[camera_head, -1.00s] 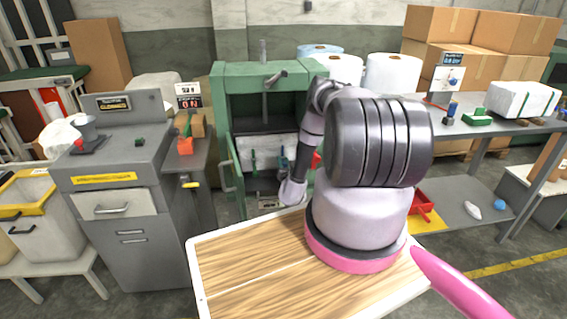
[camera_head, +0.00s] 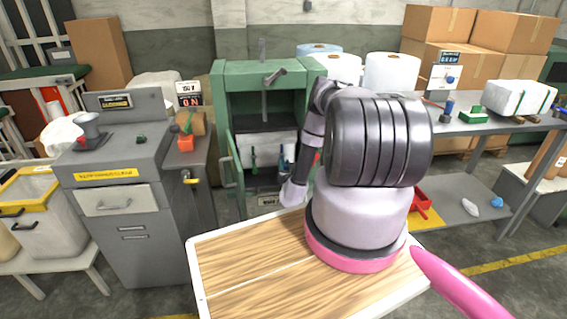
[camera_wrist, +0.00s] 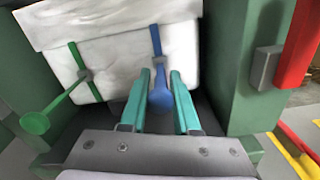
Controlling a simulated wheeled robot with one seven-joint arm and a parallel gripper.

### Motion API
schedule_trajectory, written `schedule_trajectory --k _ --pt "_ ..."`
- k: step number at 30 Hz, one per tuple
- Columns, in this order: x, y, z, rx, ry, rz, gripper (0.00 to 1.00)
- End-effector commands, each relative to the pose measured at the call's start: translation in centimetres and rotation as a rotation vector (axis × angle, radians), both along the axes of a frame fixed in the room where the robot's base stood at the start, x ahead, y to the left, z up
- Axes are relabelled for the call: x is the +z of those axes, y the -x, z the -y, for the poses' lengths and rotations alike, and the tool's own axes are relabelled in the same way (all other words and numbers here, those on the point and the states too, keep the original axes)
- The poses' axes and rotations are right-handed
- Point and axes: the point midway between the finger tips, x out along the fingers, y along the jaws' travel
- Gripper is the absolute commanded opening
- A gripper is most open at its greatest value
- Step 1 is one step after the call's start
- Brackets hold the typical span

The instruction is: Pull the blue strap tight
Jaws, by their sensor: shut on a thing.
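A white wrapped bale (camera_wrist: 120,50) sits in a green press (camera_head: 224,110); it also shows in the head view (camera_head: 262,153). The blue strap (camera_wrist: 156,40) runs down its front face to a small buckle. Its loose blue end (camera_wrist: 160,97) hangs below, between the teal fingers of my gripper (camera_wrist: 161,78), which are shut on it. The lower part of that end is partly hidden by the fingers. A green strap (camera_wrist: 74,55) with its own buckle and a round-tipped loose tail (camera_wrist: 36,123) is to the left.
The press's green side post (camera_wrist: 245,60) stands close to the right of my gripper, with a red bar (camera_wrist: 303,40) beyond it. A grey cabinet (camera_head: 125,190) stands left of the press. A workbench (camera_head: 480,125) with another white bale (camera_head: 520,97) is at the right.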

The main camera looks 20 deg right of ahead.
Motion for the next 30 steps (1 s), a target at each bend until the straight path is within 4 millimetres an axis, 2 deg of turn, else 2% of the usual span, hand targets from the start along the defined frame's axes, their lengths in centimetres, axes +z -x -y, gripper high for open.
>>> schedule_trajectory --k 3,10,11,12,13,23,26,30 --pt "0.0 0.7 -0.1 -0.001 -0.001 -0.001 0.0" --pt "0.0 0.7 -0.2 -0.001 0.0 -0.001 0.0" --pt "0.0 0.7 -0.2 -0.001 0.0 -0.001 0.38" --pt "0.0 0.7 -0.2 -0.001 0.0 -0.001 0.53" --pt "0.0 0.7 -0.2 -0.001 0.0 -0.001 0.61" --pt "0.0 0.8 -0.2 0.0 0.0 -0.001 0.61" --pt "0.0 1.5 -0.5 0.001 -0.001 -0.001 0.61" --pt "-0.1 3.9 -1.2 0.002 -0.002 -0.004 0.61"
